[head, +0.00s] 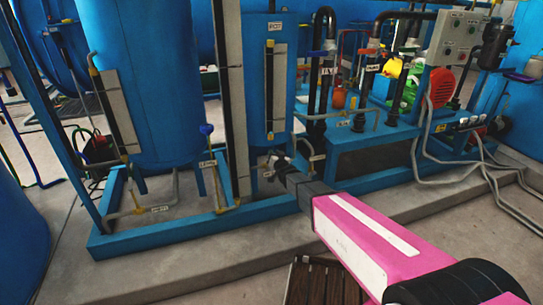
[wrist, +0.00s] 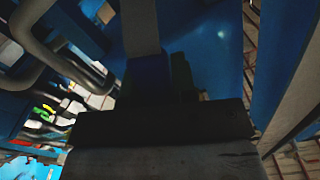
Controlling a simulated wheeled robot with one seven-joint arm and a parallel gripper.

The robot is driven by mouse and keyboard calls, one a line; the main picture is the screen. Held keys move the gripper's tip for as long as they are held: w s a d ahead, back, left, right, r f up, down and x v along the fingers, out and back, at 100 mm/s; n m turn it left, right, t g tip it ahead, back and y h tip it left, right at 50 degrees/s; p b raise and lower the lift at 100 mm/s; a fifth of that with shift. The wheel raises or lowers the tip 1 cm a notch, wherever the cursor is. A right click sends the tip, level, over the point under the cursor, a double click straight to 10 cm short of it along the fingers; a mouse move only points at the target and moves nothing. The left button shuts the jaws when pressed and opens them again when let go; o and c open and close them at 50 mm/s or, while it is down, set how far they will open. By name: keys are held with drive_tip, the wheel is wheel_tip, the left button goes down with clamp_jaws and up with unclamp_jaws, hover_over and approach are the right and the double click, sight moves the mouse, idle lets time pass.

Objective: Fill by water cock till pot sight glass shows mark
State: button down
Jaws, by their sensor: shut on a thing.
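The pot (head: 261,60) is a blue upright vessel with a "POT" label near its top. Its sight glass (head: 269,92) is a narrow tube on a pale backing plate; the level and mark are too small to read. My gripper (head: 276,164) is at small pipework low on the pot, shut on what seems to be a cock handle. That handle is mostly hidden by the fingers in the head view. In the wrist view, the dark gripper body covers the middle, with a blue piece (wrist: 147,82) in front of it. I cannot read the label beside the cock.
A blue-handled valve (head: 207,131) stands left of the pot on a thin pipe. A larger blue tank (head: 150,80) is further left. The blue frame (head: 200,226) edges the concrete plinth. Pumps, hoses and a control box (head: 459,40) stand at right. A slatted wooden platform (head: 322,283) lies in front.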

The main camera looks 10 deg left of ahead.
drive_tip(key=c, duration=0.9)
unclamp_jaws()
drive_tip(key=shift+s+d, duration=0.1)
drive_tip(key=v, duration=1)
drive_tip(key=shift+s+d, duration=0.1)
drive_tip(key=shift+s, duration=0.2)
